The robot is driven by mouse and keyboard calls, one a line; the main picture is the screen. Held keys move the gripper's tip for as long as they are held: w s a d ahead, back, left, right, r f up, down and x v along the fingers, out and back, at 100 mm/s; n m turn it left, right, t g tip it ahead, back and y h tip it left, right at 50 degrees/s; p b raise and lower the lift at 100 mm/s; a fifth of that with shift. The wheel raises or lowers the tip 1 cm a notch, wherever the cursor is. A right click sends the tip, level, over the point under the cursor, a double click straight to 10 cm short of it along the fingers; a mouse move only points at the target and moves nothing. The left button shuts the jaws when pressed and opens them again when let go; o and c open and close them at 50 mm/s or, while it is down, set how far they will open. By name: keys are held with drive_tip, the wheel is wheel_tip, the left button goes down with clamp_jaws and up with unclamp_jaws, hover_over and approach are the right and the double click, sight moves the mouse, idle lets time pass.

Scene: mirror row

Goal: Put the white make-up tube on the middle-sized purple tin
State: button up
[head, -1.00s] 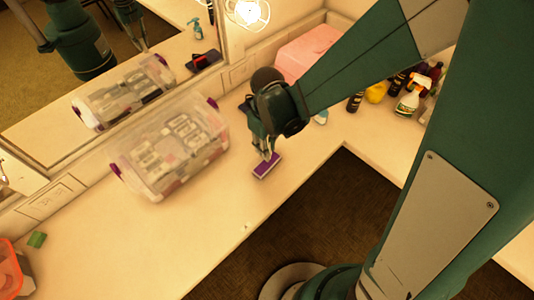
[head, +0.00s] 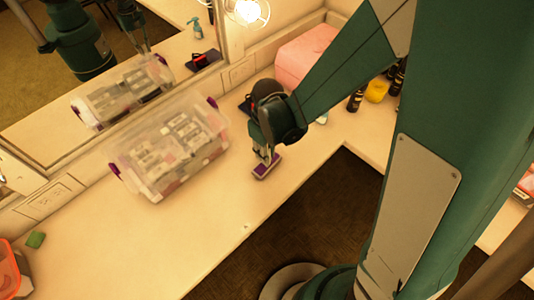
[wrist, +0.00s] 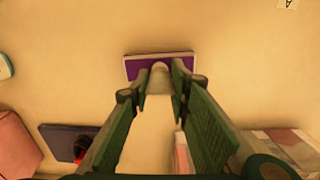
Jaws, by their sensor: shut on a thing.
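My gripper (head: 264,157) is over a small flat purple tin (head: 261,174) with a pale rim, on the counter right of the clear box. In the wrist view, my gripper (wrist: 160,75) is shut on a pale, round-ended thing, seemingly the white make-up tube (wrist: 160,68). Its end overlaps the near side of the purple tin (wrist: 140,67) in that view. I cannot tell whether tube and tin touch. The fingers hide most of the tube. I see no other purple tin for comparing sizes.
A clear box with purple latches (head: 132,165) stands left of my gripper, against the mirror wall. A pink box (head: 305,58) and several bottles (head: 376,91) are at the back right. A green block (head: 36,240) lies far left.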

drive_tip(key=shift+f, duration=0.15)
drive_tip(key=o, duration=0.8)
drive_tip(key=shift+r+p, duration=0.9)
drive_tip(key=shift+r, duration=5.25)
